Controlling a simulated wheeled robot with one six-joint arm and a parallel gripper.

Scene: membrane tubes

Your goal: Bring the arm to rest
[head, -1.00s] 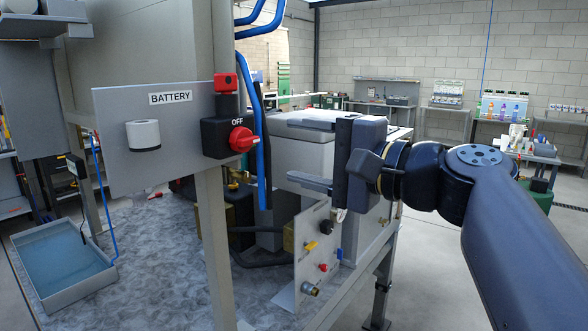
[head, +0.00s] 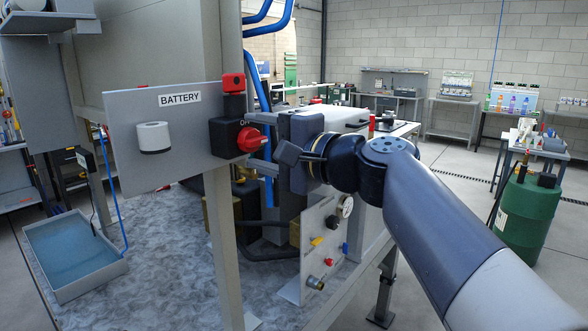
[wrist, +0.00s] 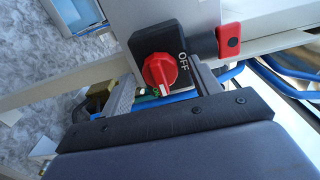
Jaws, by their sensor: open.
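My gripper (head: 268,142) has its body just right of the battery panel in the head view, with its fingers partly hidden around the red switch knob (head: 250,139). In the wrist view the two grey fingers of my open gripper (wrist: 163,88) reach toward the black switch box (wrist: 183,45), and the red knob (wrist: 159,71) shows between them. I cannot tell whether a finger touches the knob. The word OFF is readable on the box in the wrist view. Nothing is seen held in the jaws.
The grey BATTERY panel (head: 120,115) carries a white round part (head: 153,137). A post stands below it. A valve panel (head: 322,245) with a gauge is below my arm. A water tray (head: 75,262) lies at left. A green tank (head: 527,215) stands in open floor at right.

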